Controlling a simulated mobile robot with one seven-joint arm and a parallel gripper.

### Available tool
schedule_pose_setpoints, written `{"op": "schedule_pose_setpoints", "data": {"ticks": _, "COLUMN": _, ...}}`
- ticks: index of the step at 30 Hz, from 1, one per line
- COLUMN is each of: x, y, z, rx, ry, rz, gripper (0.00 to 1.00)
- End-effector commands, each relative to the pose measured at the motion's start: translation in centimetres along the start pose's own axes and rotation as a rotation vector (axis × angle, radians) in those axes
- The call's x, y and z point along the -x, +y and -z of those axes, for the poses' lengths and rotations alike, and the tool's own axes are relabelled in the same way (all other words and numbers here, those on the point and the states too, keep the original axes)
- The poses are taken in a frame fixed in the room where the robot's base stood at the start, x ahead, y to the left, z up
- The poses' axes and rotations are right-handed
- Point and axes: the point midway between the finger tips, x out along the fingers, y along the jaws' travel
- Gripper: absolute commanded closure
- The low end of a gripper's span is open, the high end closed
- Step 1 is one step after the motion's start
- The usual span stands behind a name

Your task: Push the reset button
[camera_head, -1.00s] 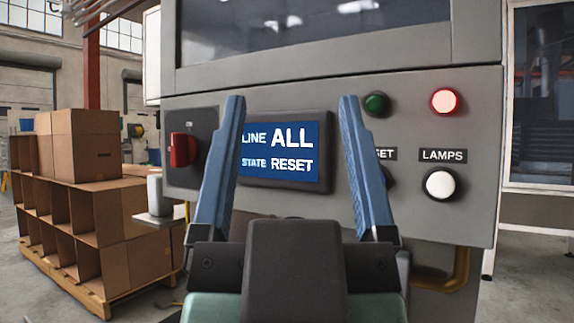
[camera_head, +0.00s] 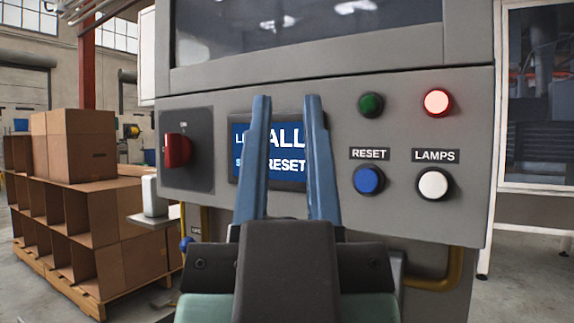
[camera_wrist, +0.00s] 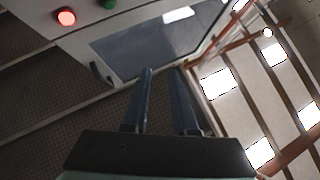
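The blue RESET button (camera_head: 368,180) is on the grey control panel, under a black RESET label (camera_head: 369,153). It is fully visible in the head view, to the right of my gripper. My gripper (camera_head: 287,98) has two blue fingers pointing up in front of the screen (camera_head: 237,172), with a narrow gap between them and nothing held. The screen text is partly hidden behind the fingers; RESET can be read on it. In the wrist view my gripper (camera_wrist: 162,70) also shows a gap between its fingers, and the RESET button is not visible.
A white LAMPS button (camera_head: 433,183), a lit red lamp (camera_head: 437,102) and a dark green lamp (camera_head: 370,105) are near the RESET button. A red rotary switch (camera_head: 177,150) is left of the screen. Cardboard boxes (camera_head: 75,145) stand on a pallet at left.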

Motion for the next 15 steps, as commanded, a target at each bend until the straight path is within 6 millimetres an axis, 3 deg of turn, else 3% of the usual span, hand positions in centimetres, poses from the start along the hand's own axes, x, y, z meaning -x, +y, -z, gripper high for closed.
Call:
{"op": "schedule_pose_setpoints", "data": {"ticks": 1, "x": 0.0, "y": 0.0, "z": 0.0, "rx": 0.0, "ry": 0.0, "rz": 0.0, "gripper": 0.85}}
{"op": "schedule_pose_setpoints", "data": {"ticks": 4, "x": 0.0, "y": 0.0, "z": 0.0, "rx": 0.0, "ry": 0.0, "rz": 0.0, "gripper": 1.0}}
{"op": "schedule_pose_setpoints", "data": {"ticks": 15, "x": 0.0, "y": 0.0, "z": 0.0, "rx": 0.0, "ry": 0.0, "rz": 0.0, "gripper": 1.0}}
